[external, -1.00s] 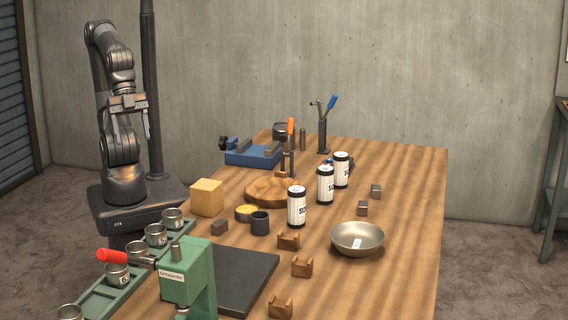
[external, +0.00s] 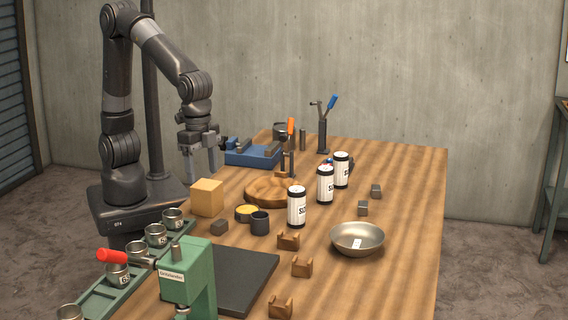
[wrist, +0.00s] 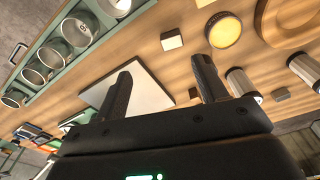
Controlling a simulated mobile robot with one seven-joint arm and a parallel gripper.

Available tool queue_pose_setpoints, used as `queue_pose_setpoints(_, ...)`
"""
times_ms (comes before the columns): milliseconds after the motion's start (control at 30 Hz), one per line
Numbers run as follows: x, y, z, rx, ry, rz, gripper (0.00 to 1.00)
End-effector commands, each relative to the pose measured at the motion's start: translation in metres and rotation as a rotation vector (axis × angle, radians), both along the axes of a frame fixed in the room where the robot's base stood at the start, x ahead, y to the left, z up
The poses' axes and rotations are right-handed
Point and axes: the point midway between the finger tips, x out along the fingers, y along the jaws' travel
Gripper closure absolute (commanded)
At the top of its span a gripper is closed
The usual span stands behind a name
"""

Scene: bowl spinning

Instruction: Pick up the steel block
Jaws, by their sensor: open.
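Several small grey blocks lie on the table, and I cannot tell for sure which is the steel block. One block (external: 219,227) lies near the front left, in front of the wooden cube; a small block (wrist: 171,40) also shows beyond my fingertips in the wrist view. Two more grey blocks, one (external: 362,208) and another (external: 376,191), lie on the right behind the bowl. My gripper (external: 201,168) is open and empty, pointing down above the table's left edge behind the wooden cube. Its fingers also show apart in the wrist view (wrist: 163,72).
White cans (external: 297,207), a metal bowl (external: 357,238), a green press (external: 188,275) and a blue vise (external: 252,156) also occupy the table. The right edge is clear.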

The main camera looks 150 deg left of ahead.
Motion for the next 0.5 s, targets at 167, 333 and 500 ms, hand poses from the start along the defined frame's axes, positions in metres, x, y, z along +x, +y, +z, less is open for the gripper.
queue_pose_setpoints(167, 0.019, 0.025, -0.024, -0.014, 0.053, 0.061, 0.35)
queue_pose_setpoints(333, 0.024, 0.032, -0.035, -0.018, 0.069, 0.079, 0.35)
queue_pose_setpoints(500, 0.023, 0.032, -0.061, -0.020, 0.071, 0.079, 0.35)
